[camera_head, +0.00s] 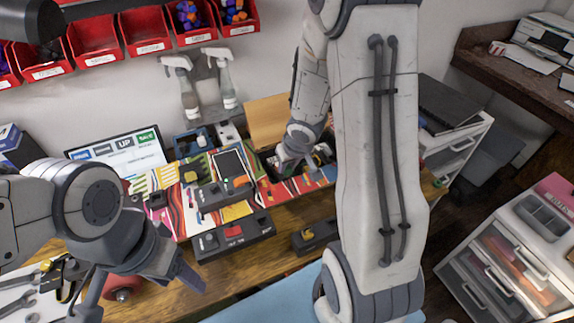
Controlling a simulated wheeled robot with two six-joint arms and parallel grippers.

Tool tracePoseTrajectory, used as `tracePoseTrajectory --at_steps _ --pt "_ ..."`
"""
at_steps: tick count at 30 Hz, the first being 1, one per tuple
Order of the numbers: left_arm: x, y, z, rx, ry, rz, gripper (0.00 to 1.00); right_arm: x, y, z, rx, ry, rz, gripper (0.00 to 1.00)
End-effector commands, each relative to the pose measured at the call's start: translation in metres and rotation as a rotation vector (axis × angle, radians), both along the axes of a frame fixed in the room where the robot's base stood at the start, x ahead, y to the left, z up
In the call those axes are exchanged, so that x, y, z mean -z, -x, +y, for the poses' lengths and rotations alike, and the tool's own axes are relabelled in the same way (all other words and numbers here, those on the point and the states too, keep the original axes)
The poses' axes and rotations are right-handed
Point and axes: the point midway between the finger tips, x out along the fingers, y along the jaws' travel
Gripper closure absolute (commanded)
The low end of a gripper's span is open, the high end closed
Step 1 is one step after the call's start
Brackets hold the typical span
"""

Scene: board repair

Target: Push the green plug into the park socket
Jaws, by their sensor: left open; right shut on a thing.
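My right gripper (290,168) reaches down over the far right part of the patterned mat (270,199), beside a dark tray (270,167) of small parts. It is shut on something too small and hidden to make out. I cannot pick out the green plug for sure. A dark box with a red block (234,231) stands at the mat's front edge, and another with an orange piece (240,181) lies behind it. A small dark block (317,236) stands to their right. I cannot tell which holds the park socket. My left gripper (187,278) is open and empty at the lower left.
A labelled screen (120,147), two spray bottles (187,92) and a brown board (267,121) stand at the back. Red bins (95,40) hang on the wall. Tools (25,298) lie at lower left. My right arm hides much of the table's right side.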

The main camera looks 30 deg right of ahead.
Motion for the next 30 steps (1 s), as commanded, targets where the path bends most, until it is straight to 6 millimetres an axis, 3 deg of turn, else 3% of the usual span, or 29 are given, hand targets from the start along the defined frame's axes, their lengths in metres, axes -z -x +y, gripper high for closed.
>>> tracePoseTrajectory --at_steps 30 --pt "0.013 0.000 0.000 0.000 0.000 0.000 0.35 0.014 0.000 0.000 0.000 0.000 0.000 1.00"
